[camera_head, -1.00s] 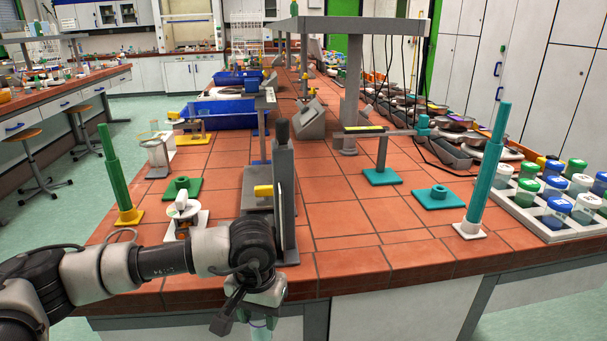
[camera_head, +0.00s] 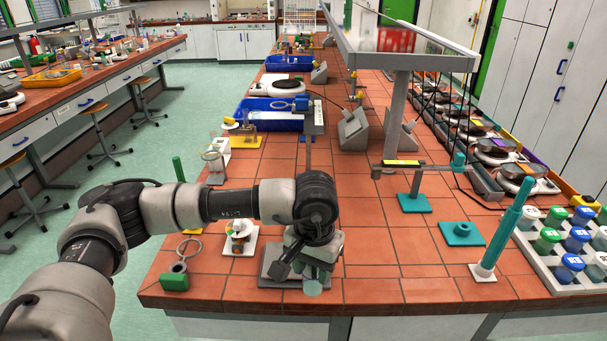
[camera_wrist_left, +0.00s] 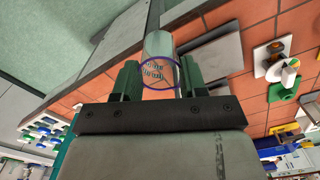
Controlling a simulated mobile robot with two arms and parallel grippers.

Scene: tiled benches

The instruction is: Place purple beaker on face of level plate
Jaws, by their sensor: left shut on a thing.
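My left gripper (camera_head: 312,268) is shut on the purple beaker (camera_wrist_left: 158,45), a clear glass with a purple rim and dark markings. In the left wrist view the beaker sits between the green fingers (camera_wrist_left: 160,80). In the head view only a pale part of the beaker (camera_head: 312,288) shows below the gripper, near the bench's front edge. A flat grey plate (camera_head: 274,278) lies under and beside the gripper; it also shows in the left wrist view (camera_wrist_left: 215,62). I cannot tell whether the beaker touches this plate. My right gripper is not in view.
A small white stand (camera_head: 241,240) is close left of the gripper, with a green ringed piece (camera_head: 174,282) further left. A teal post (camera_head: 505,225), a teal base (camera_head: 462,234) and a bottle rack (camera_head: 560,250) stand right. Tiles between gripper and post are clear.

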